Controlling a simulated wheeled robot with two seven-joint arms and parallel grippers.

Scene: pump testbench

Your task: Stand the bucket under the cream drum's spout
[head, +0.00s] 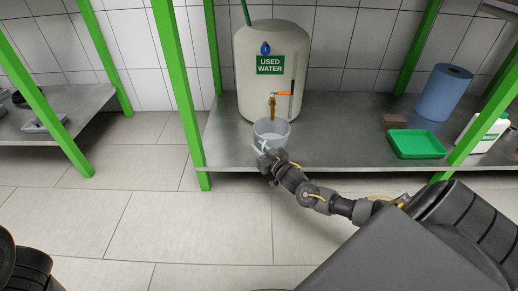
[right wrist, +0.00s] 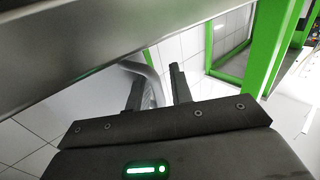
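The cream drum (head: 272,60), labelled USED WATER, stands on the metal shelf. Its brass spout (head: 272,108) has an orange lever and points down. The pale bucket (head: 271,133) is upright at the shelf front, directly below the spout in the head view; its base is partly hidden by my gripper. My right gripper (head: 266,160) is at the bucket's near side. In the right wrist view its two fingers (right wrist: 158,90) are apart, with a pale curved bar (right wrist: 150,78), probably the bucket's handle, between them. A gap shows beside the right finger. My left gripper is out of view.
The metal shelf (head: 345,130) also holds a green tray (head: 416,144), a brown block (head: 394,120), a blue roll (head: 443,92) and a white container (head: 482,132). Green posts (head: 180,85) frame the shelf. The tiled floor (head: 150,215) in front is clear.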

